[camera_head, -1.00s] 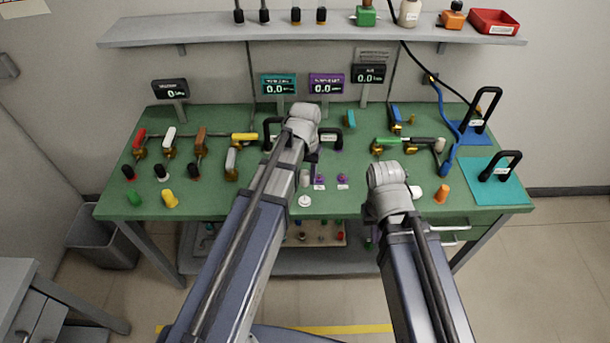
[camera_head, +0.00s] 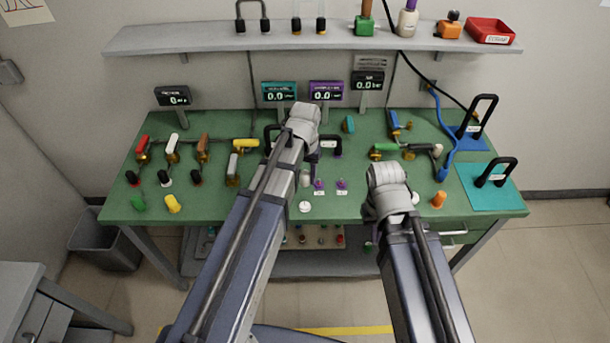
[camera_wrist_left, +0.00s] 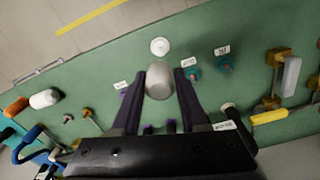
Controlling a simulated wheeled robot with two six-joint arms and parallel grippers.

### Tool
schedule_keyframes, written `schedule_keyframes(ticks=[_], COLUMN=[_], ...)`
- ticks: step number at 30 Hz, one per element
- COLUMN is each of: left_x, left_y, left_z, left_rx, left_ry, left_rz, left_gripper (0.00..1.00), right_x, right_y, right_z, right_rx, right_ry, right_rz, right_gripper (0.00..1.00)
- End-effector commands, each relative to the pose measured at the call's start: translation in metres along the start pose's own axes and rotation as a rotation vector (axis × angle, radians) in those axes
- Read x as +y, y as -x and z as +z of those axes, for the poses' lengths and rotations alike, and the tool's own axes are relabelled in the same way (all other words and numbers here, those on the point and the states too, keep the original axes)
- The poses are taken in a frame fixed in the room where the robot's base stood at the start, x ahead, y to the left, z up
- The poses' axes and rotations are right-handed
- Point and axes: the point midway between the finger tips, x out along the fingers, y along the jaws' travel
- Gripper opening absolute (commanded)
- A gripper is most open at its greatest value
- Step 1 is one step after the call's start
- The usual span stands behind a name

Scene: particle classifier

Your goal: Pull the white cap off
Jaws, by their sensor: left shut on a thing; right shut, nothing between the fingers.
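The white cap (camera_wrist_left: 159,82) is a pale rounded piece between the two dark fingers of my left gripper (camera_wrist_left: 159,90) in the left wrist view. The fingers are shut on its sides. What lies under the cap is hidden. In the head view, my left gripper (camera_head: 313,160) is above the middle of the green bench, mostly hidden by my arm, with the white cap (camera_head: 306,180) showing at its near side. My right gripper (camera_head: 388,190) is over the bench's front edge to the right; it is shut and empty, its fingertips mostly hidden behind the wrist.
A white disc (camera_wrist_left: 159,46) lies near the cap on the green bench (camera_head: 265,205). Small labelled purple pieces (camera_head: 341,184) stand to its right. Several coloured-handled valves (camera_head: 172,145) fill the left side. An orange piece (camera_head: 439,199) and a teal mat (camera_head: 487,196) are at right.

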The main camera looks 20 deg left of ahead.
Motion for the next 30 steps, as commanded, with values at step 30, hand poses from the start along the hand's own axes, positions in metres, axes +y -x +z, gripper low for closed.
schedule_keyframes(ticks=[30], left_x=[0.000], left_y=[0.033], left_z=[0.000], left_rx=[0.000], left_ry=[0.000], left_rz=[0.000], left_gripper=[0.00], right_x=[0.003], right_y=[0.033], right_z=[0.002], right_rx=[0.000], right_ry=[0.000], right_rz=[0.000], right_gripper=[0.00])
